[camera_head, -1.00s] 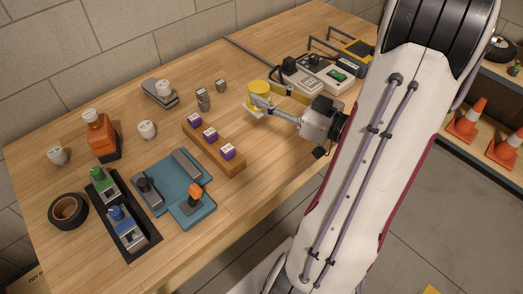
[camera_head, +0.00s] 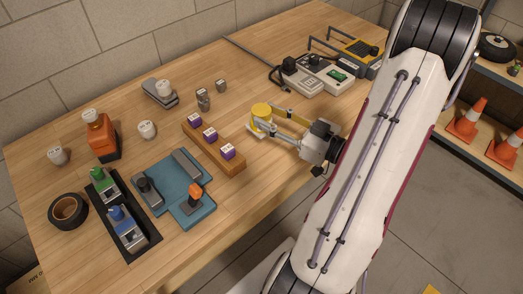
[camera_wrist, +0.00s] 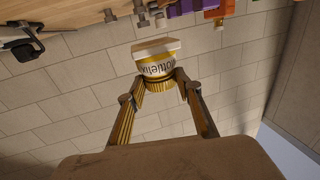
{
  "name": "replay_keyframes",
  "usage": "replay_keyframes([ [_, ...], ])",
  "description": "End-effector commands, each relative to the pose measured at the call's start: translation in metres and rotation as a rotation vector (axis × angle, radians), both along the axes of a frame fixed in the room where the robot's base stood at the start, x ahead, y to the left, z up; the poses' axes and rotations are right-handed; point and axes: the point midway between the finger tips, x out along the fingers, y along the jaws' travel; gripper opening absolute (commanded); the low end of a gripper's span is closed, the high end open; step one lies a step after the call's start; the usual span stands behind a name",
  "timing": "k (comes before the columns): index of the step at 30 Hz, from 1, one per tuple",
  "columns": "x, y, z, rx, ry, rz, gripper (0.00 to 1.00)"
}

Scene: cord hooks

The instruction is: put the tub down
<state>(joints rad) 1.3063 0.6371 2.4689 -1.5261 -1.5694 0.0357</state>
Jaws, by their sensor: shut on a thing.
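The tub (camera_head: 261,112) is yellow with a white printed label, and it shows in the wrist view (camera_wrist: 158,66). A pale, flat, square piece (camera_wrist: 156,47) is at its table-side end, and it also shows below the tub in the head view (camera_head: 256,133). My gripper (camera_head: 262,123) is shut on the tub, with one finger on each side of its body. In the wrist view, wall shows between the pale piece and the tabletop, so the tub looks held above the wood. The exact height is hard to tell.
A wooden block with purple-and-white pieces (camera_head: 213,148) stands left of the tub. Grey devices with cords (camera_head: 312,75) are at the back right. A teal tray (camera_head: 172,187) lies at the front left. Bare wood (camera_head: 262,180) is in front of the tub.

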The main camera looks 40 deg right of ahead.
Motion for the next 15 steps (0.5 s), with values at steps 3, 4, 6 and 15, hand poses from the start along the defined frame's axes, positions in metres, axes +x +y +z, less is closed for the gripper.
replay_keyframes([
  [3, 0.0, -0.0001, 0.0001, -0.001, 0.0, 0.0, 0.12],
  [4, 0.0, -0.0001, 0.0001, -0.001, 0.0, 0.0, 0.12],
  [6, 0.0, -0.0001, 0.0001, -0.001, 0.0, 0.0, 0.12],
  [15, 0.0001, -0.0003, -0.0071, 0.001, 0.0, 0.0, 0.12],
])
